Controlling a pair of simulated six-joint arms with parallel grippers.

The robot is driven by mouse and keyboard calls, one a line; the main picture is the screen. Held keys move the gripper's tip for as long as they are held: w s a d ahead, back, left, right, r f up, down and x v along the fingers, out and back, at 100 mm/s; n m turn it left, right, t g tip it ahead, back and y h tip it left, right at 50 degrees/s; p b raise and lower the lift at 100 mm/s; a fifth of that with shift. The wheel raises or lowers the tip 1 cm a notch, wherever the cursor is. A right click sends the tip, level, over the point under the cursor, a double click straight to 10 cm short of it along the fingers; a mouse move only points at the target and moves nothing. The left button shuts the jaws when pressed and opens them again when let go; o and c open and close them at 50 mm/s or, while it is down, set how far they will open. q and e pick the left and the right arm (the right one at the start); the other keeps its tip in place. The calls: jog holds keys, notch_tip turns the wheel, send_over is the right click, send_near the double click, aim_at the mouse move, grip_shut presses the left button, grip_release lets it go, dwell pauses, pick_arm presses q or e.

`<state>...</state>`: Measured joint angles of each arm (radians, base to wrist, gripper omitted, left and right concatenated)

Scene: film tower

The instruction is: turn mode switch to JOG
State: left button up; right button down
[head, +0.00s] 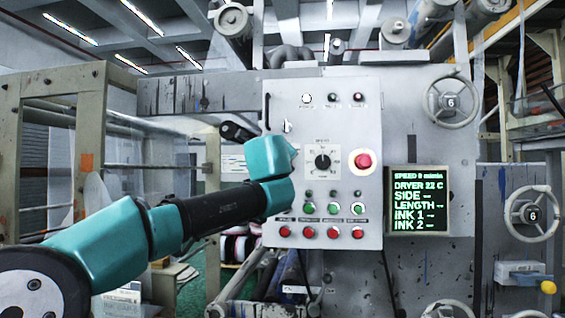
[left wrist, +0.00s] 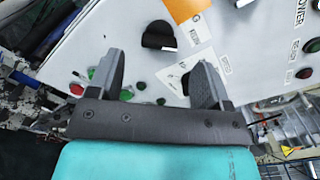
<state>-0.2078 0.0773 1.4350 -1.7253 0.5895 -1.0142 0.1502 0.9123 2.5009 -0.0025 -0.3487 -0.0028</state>
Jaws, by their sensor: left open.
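The mode switch appears to be the black round knob (head: 322,162) with a pale pointer mark on a light label plate, mid-panel in the head view. Its pointer points roughly up; its labels are too small to read. My left arm comes in from the left, its teal wrist in front of the panel, left of the knob. In the left wrist view my left gripper (left wrist: 158,82) is open, with bare panel and a pale label between its fingers. A black rounded part (left wrist: 160,36) lies beyond the fingertips; I cannot tell whether it is the switch. My right gripper is out of view.
The grey control panel (head: 368,215) bears a red mushroom button (head: 363,160) right of the knob and rows of green and red buttons below. A dark display (head: 418,201) stands right of it. Handwheels (head: 451,102) stick out farther right.

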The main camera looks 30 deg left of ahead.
pick_arm(q)
jog(key=x, duration=0.4)
jog(key=shift+w+a, duration=0.1)
jog(key=shift+w, duration=0.15)
jog(key=c, duration=0.9)
